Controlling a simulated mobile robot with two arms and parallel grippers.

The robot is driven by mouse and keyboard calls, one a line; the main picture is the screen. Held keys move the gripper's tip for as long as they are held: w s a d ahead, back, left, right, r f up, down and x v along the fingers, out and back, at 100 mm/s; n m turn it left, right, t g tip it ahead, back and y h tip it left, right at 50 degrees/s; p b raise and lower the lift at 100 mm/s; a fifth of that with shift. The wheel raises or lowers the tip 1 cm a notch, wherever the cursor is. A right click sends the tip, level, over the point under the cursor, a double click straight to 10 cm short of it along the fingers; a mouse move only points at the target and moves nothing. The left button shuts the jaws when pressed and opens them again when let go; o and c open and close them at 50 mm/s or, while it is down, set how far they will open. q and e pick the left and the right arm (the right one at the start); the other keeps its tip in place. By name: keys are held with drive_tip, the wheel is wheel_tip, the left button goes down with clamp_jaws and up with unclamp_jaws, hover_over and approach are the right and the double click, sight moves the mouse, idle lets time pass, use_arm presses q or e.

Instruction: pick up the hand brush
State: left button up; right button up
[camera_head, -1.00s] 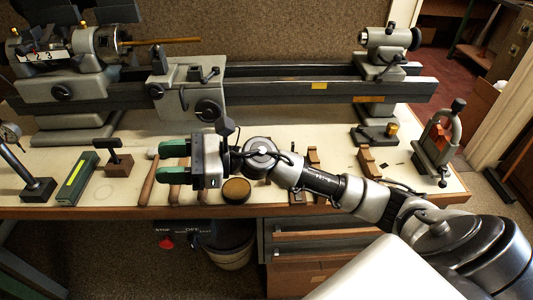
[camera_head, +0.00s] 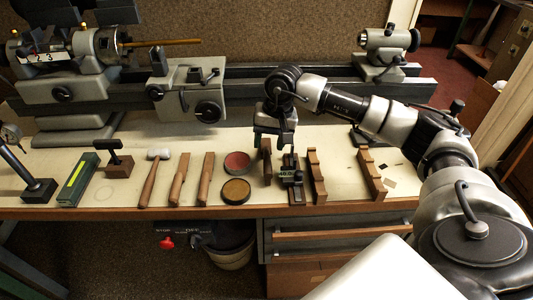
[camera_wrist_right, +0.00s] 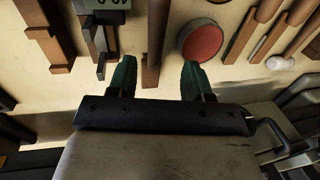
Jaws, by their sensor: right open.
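A narrow brown wooden piece, which looks like the hand brush (camera_head: 267,168), lies on the bench right of the red tin. In the right wrist view the wooden piece (camera_wrist_right: 156,38) runs between the two green fingers, nearer the left one. I cannot make out its bristles. My right gripper (camera_head: 272,146) points down over its far end and partly hides it. In the right wrist view the right gripper (camera_wrist_right: 157,80) is open, with nothing held. I cannot tell how high the fingertips are above the bench. My left gripper is not in view.
A red round tin (camera_head: 237,163) and a yellow-brown tin (camera_head: 236,190) lie to the left. A metal tool on wood (camera_head: 292,178) stands close on the right, beside a notched wooden rack (camera_head: 316,176). The lathe (camera_head: 330,90) runs behind. A mallet (camera_head: 154,178) lies farther left.

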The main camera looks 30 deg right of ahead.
sight(268, 154)
drive_tip(key=f, duration=0.2)
drive_tip(key=f+p, duration=0.1)
drive_tip(key=f, duration=0.2)
drive_tip(key=shift+w+a+f, duration=0.1)
drive_tip(key=shift+a+f, duration=0.15)
drive_tip(key=shift+f, duration=0.15)
clamp_jaws()
